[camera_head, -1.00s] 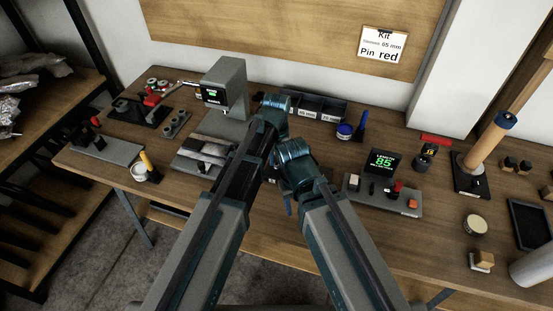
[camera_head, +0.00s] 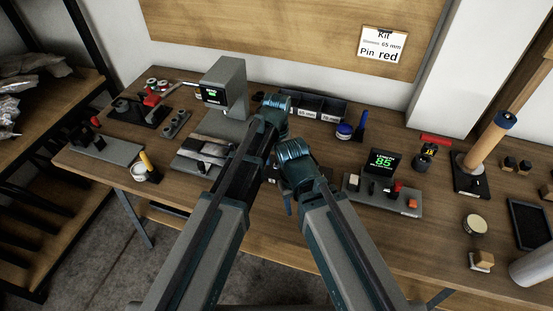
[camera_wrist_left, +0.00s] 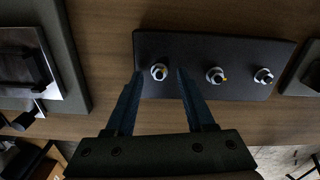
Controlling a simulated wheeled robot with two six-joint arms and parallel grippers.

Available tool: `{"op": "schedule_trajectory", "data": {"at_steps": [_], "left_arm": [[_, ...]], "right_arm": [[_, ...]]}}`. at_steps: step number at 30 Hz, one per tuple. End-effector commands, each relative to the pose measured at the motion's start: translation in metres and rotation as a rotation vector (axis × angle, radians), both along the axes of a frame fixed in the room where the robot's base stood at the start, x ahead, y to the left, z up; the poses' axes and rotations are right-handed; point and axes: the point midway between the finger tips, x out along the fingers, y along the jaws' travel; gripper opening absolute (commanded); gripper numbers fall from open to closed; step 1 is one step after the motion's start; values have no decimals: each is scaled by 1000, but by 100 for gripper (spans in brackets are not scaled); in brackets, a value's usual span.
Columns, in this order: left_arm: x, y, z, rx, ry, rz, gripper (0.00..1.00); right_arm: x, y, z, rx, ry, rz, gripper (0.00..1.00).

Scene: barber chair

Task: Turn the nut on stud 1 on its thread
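A dark plate (camera_wrist_left: 235,90) carries three studs with metal nuts in the left wrist view. The leftmost nut (camera_wrist_left: 159,71) sits between the fingertips of my left gripper (camera_wrist_left: 159,74). The fingers are apart, one on each side of it, with a gap showing; I cannot tell their height against the nut. The middle nut (camera_wrist_left: 215,75) and the right nut (camera_wrist_left: 263,76) stand clear of the fingers. Stud numbers are not readable. In the head view my arms hide most of the plate and the left gripper. My right gripper is mostly hidden there, its fingers unclear.
A grey press (camera_head: 228,90) stands left of my arms, with its clamp base in front. A gauge with a green 85 display (camera_head: 384,162) stands to the right. Bins (camera_head: 318,107) stand behind my wrists. The two wrists are close together.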

Motion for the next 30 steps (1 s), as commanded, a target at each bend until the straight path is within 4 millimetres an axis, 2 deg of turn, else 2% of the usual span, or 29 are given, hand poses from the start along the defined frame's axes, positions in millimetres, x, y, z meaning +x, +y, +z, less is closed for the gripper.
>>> {"op": "schedule_trajectory", "data": {"at_steps": [8, 14, 20, 30], "left_arm": [[0, 0, 2, 0, 0, 1, 54], [0, 0, 14, 0, 0, 1, 54], [0, 0, 39, 0, 0, 1, 54], [0, 0, 92, 0, 0, 0, 54]], "right_arm": [[0, 0, 2, 0, 0, 0, 50], [0, 0, 14, 0, 0, 0, 50], [0, 0, 39, 0, 0, 0, 50], [0, 0, 92, 0, 0, 0, 50]]}}
